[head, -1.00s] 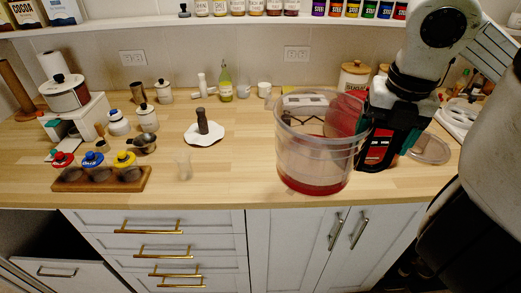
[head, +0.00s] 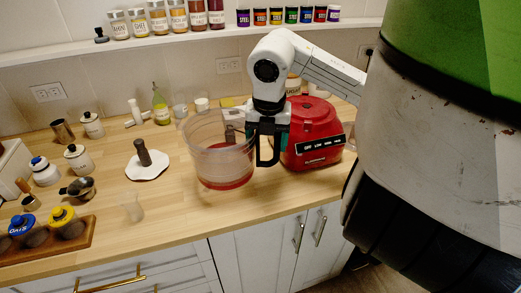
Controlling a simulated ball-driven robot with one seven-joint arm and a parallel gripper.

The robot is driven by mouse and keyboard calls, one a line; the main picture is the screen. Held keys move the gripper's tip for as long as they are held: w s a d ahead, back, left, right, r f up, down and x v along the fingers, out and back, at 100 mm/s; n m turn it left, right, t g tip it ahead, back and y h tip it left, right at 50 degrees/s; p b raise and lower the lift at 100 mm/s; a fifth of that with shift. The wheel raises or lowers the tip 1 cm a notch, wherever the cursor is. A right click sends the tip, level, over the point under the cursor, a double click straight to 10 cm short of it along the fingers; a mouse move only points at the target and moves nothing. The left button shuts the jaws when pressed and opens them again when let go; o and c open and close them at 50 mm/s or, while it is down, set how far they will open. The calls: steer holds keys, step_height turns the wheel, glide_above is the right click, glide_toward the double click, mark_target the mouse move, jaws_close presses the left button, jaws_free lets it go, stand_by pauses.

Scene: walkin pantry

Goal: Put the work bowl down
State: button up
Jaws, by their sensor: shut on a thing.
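The work bowl (head: 217,160) is a clear round bowl with a red bottom and a dark handle on its right side. It is upright over the counter, left of the red food processor base (head: 313,140). My gripper (head: 266,152) is shut on the bowl's handle, with its fingers pointing down. The fingertips are partly hidden against the dark handle. I cannot tell whether the bowl's bottom touches the counter or hangs slightly above it.
The wooden counter (head: 190,217) is clear in front of the bowl. A small clear glass (head: 132,207) and a white mat (head: 147,168) with a dark pestle-like item lie to the left. A green bottle (head: 160,105) and white cups stand behind.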

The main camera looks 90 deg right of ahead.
steer(key=shift+w+d+f, duration=0.5)
steer(key=shift+w+f, duration=0.05)
steer(key=shift+f, duration=0.25)
steer(key=shift+w+d+f+p, duration=0.1)
steer(key=shift+f+p, duration=0.25)
steer(key=shift+f, duration=0.6)
steer(key=shift+w+d+f+p, duration=0.1)
steer(key=shift+f+p, duration=0.25)
steer(key=shift+f, duration=0.65)
steer(key=o, duration=1.8)
steer(key=shift+o, duration=0.2)
steer(key=r, duration=0.4)
steer(key=a+r+b, duration=0.1)
steer(key=r, duration=0.3)
steer(key=a+r, duration=0.1)
steer(key=r, duration=0.3)
steer(key=shift+s+b, duration=0.2)
steer(key=shift+b, duration=0.2)
